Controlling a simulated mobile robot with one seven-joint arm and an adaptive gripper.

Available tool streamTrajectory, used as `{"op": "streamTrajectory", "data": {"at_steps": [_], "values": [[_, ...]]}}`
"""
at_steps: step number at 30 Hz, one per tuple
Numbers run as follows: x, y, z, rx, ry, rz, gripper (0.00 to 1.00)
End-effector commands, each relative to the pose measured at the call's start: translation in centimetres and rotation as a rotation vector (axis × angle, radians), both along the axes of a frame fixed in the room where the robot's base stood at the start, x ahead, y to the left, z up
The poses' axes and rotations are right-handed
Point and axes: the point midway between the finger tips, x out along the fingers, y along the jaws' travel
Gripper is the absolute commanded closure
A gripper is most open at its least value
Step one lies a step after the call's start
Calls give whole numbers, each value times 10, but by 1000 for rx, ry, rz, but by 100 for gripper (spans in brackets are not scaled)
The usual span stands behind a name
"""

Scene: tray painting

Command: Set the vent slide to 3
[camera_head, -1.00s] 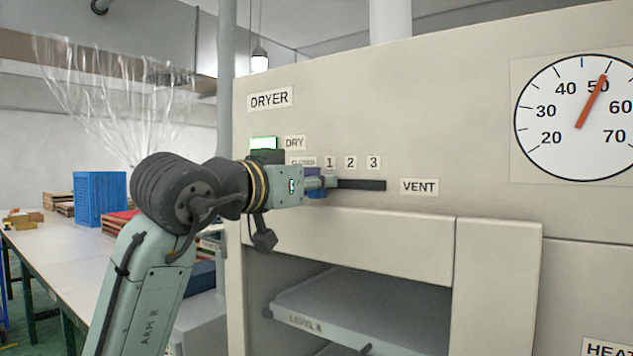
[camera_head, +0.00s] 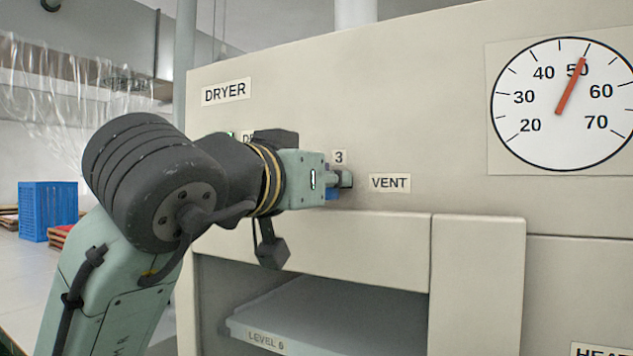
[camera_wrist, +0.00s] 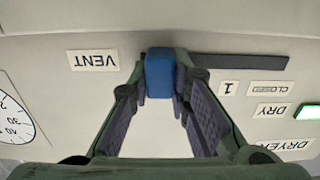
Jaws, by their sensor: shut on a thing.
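The vent slide's blue knob (camera_head: 333,194) sits just below the label 3 (camera_head: 338,157) on the dryer's front. My gripper (camera_head: 345,180) is shut on the knob. In the upside-down wrist view the blue knob (camera_wrist: 158,72) is between my two fingers, at the VENT end of the dark slot (camera_wrist: 240,65). The bare slot runs from there toward the labels 1 (camera_wrist: 229,88) and CLOSED (camera_wrist: 267,89). My gripper hides the label 2 in both views. The VENT label (camera_head: 390,183) is right of the knob in the head view.
A dial (camera_head: 562,100) with a red needle near 50 is at upper right. Below the slot is an open bay with a tray marked LEVEL (camera_head: 300,315). A blue crate (camera_head: 47,210) stands on the table at left. The panel right of my gripper is clear.

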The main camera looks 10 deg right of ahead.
Motion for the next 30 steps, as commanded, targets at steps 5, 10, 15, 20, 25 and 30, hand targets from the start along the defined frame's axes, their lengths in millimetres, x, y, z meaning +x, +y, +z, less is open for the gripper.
{"op": "streamTrajectory", "data": {"at_steps": [5,10,15,20,25,30], "values": [[-3,-3,-1,4,-2,-8,76],[-2,-2,-1,4,-2,-7,65],[-1,-2,-1,4,0,-5,62],[-2,-1,-1,4,0,-4,62],[-13,7,0,2,-2,-4,62],[-41,28,0,2,-4,-3,62]]}}
